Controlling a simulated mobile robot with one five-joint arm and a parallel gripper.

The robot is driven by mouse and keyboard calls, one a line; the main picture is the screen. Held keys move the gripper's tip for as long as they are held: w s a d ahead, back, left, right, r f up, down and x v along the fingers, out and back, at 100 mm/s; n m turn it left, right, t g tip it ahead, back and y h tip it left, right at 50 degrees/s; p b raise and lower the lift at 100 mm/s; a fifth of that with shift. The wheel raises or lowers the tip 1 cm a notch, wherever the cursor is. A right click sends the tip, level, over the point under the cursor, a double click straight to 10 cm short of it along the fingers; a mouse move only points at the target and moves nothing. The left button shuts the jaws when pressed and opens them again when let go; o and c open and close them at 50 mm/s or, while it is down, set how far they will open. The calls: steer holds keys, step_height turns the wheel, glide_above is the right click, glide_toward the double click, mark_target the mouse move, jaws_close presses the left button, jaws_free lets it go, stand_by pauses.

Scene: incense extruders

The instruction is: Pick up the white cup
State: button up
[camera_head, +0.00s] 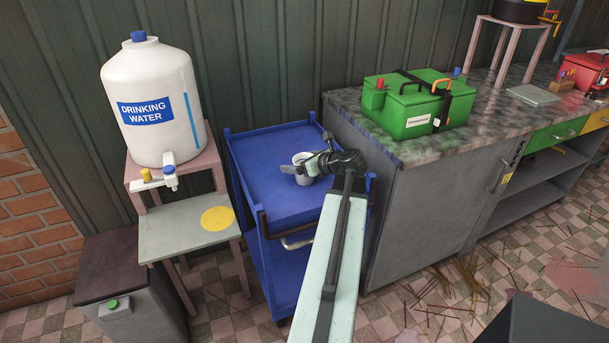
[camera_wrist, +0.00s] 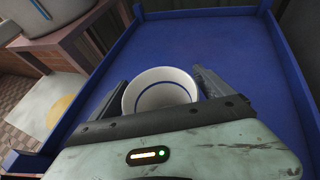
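The white cup (camera_head: 303,159) stands upright on the top tray of the blue cart (camera_head: 262,150), partly hidden by my gripper in the head view. In the wrist view the cup (camera_wrist: 160,88) shows its round open mouth with a dark ring inside. My gripper (camera_head: 304,168) is at the cup. In the wrist view its two fingers (camera_wrist: 161,90) lie on either side of the cup, with the left finger close to the wall and the right finger near it. Whether the fingers press on the cup is not clear.
The blue cart has a raised rim around its tray. A drinking water tank (camera_head: 158,100) on a stand is to the left. A counter (camera_head: 345,115) with a green box (camera_head: 408,105) is to the right. The tray around the cup is clear.

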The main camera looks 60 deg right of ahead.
steer(key=c, duration=1.4)
steer(key=shift+o, duration=0.2)
steer(key=shift+r, duration=0.1)
